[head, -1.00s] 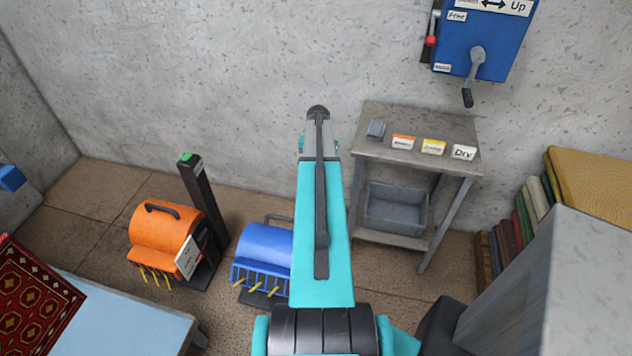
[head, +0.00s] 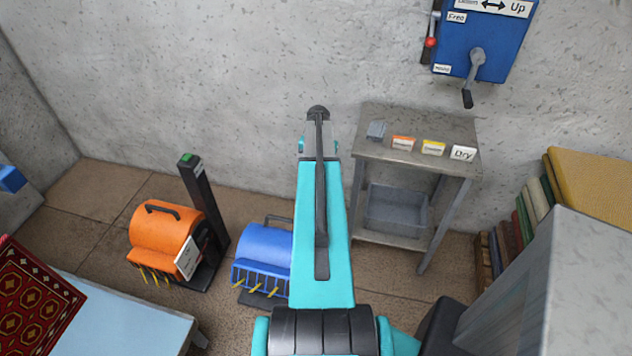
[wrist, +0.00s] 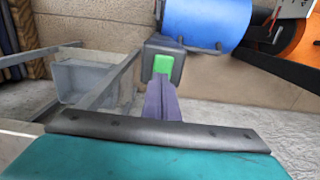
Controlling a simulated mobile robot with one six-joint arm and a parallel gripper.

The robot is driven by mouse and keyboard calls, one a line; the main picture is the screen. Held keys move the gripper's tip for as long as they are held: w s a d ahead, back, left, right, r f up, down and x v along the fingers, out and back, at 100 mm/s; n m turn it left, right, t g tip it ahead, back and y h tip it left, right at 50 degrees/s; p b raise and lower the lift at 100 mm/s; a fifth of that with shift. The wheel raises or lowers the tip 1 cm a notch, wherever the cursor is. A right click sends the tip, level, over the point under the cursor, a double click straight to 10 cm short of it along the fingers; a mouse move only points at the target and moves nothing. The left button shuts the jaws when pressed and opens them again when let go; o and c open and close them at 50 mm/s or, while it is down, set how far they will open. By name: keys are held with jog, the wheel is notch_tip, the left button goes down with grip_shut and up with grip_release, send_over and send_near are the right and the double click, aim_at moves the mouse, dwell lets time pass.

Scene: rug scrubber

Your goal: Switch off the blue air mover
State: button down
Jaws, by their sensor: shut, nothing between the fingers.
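The blue air mover (head: 262,258) stands on the floor in the head view, its right side hidden behind my arm. In the wrist view its blue drum (wrist: 205,20) is at the top. A dark post with a green switch (wrist: 164,65) on its top shows beside the drum there; my arm hides this post in the head view. My gripper (wrist: 161,84) is shut and empty, with its purple fingertips right at the near edge of the green switch. I cannot tell whether they touch it. My gripper is hidden in the head view.
An orange air mover (head: 165,240) with a green-topped post (head: 188,159) stands left of the blue one. A metal table (head: 368,150) with small labelled blocks and a grey bin (head: 395,210) stands to the right. A blue crank box (head: 490,40) hangs on the wall.

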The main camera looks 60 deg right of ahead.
notch_tip(320, 180, up, 6)
jog(key=p, duration=0.2)
jog(key=shift+p, duration=0.4)
dwell(0.4)
dwell(0.5)
